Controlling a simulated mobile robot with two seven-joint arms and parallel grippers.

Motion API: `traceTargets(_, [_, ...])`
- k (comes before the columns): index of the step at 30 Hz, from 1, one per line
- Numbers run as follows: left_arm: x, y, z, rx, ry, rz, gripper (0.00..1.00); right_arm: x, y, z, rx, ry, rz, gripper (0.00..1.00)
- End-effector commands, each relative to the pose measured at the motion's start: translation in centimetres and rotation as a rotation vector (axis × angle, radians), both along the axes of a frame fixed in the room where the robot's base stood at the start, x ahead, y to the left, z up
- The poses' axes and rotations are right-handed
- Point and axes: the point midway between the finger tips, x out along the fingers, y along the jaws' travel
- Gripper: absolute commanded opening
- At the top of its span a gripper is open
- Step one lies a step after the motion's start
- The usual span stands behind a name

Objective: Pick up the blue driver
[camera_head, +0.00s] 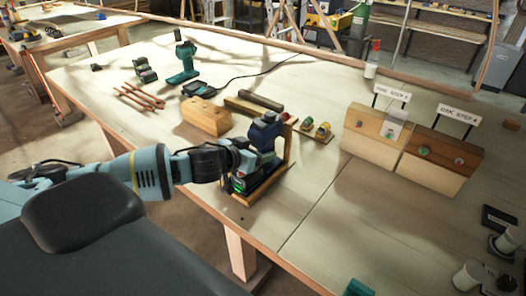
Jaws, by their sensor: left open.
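The blue driver (265,131) stands upright in a small wooden stand (287,150) near the front edge of the workbench. Its dark blue head is on top, and a dark base with green marks shows low down. My left gripper (247,160) is open at the driver's handle, coming from the left. It hides much of the handle, and I cannot tell whether the fingers touch it. A teal driver (182,62) stands upright farther back on the left. My right gripper is not in view.
A wooden block (206,117) and a dark bar on wood (255,101) lie behind the driver. Small parts (322,131) lie to its right. Two wooden boxes with signs (374,132) (440,158) stand farther right.

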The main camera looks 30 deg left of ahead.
Motion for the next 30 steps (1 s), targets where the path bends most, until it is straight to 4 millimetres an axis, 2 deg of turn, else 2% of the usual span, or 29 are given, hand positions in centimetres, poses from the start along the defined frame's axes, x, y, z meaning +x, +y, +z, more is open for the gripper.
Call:
traceTargets(6, [1.5,-0.1,-0.6,0.001,-0.001,0.000,0.71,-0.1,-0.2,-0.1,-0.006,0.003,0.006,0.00])
traceTargets(13, [1.6,-0.2,-0.7,0.001,0.000,0.000,0.71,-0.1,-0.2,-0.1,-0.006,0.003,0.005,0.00])
traceTargets(28, [1.5,-0.2,-0.7,0.001,0.000,0.000,0.07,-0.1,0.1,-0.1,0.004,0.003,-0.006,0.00])
traceTargets(30, [1.7,-0.2,-0.3,0.001,-0.010,-0.002,0.05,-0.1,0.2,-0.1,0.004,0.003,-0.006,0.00])
